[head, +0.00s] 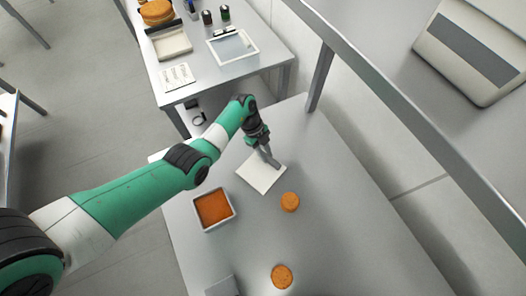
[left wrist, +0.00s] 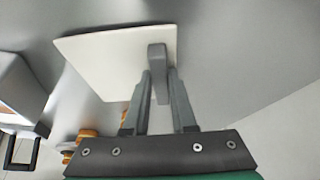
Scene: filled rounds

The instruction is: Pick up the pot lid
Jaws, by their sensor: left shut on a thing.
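The pot lid appears as a flat white square plate (head: 258,177) on the grey table in the head view. In the left wrist view the white plate (left wrist: 105,60) has a grey upright handle (left wrist: 157,60) near one side. My left gripper (head: 272,160) is over the plate's upper right part. In the left wrist view its two fingers (left wrist: 160,85) are closed on the grey handle. I cannot tell whether the plate touches the table or is slightly raised. My right gripper is not in view.
A white-rimmed square tray with orange filling (head: 213,209) stands left of the plate. Two orange rounds (head: 290,202) (head: 282,276) lie to its right and front. A pale box (head: 222,287) is at the bottom edge. A raised shelf (head: 400,95) runs along the right.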

